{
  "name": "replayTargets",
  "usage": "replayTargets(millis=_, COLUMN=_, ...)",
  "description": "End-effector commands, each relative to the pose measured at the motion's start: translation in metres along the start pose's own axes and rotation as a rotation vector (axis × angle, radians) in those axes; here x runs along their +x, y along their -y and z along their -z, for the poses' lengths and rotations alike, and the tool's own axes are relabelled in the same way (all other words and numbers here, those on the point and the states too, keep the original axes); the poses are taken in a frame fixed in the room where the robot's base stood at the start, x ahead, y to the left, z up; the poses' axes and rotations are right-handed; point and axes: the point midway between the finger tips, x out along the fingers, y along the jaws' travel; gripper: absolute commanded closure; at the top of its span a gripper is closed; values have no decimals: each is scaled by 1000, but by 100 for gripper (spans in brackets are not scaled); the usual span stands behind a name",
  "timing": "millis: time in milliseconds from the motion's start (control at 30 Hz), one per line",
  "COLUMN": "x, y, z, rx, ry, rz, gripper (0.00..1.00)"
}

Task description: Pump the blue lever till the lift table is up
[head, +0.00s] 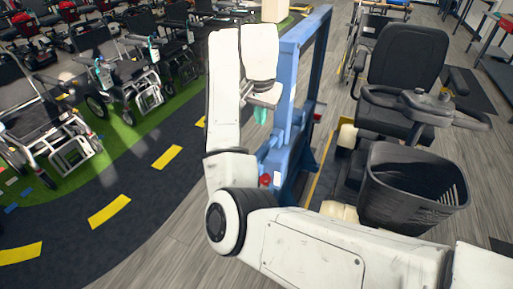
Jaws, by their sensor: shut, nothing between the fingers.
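The blue lift frame (300,75) stands upright in the middle of the head view, with a blue base part (290,160) below it. A red knob (265,180) shows at the base's left side. My gripper (262,108) points down just left of the upright and is shut and empty. A small teal piece shows at its lower end; I cannot tell whether it is my fingertips or part of the lever. No separate blue lever can be made out. The lift table's top is mostly hidden, so its height cannot be judged.
A black mobility scooter (405,60) with a front basket (412,190) stands close right of the lift. Wheelchairs (120,75) line the green strip on the left. Dark floor with yellow dashes (109,210) lies clear at the lower left.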

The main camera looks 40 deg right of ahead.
Motion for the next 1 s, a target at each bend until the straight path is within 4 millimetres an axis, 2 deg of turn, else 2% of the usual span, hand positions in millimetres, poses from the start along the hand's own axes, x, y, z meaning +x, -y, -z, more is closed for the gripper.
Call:
replayTargets(millis=167, x=20, y=-1, z=-1, rx=-2, ry=3, rz=-4, gripper=100)
replayTargets(millis=600, x=102, y=0, z=-2, rx=-3, ry=3, rz=-2, gripper=100)
replayTargets(millis=800, x=125, y=4, z=-12, rx=-2, ry=2, rz=-1, gripper=100)
replayTargets(millis=1000, x=134, y=5, z=-16, rx=-2, ry=1, rz=0, gripper=100)
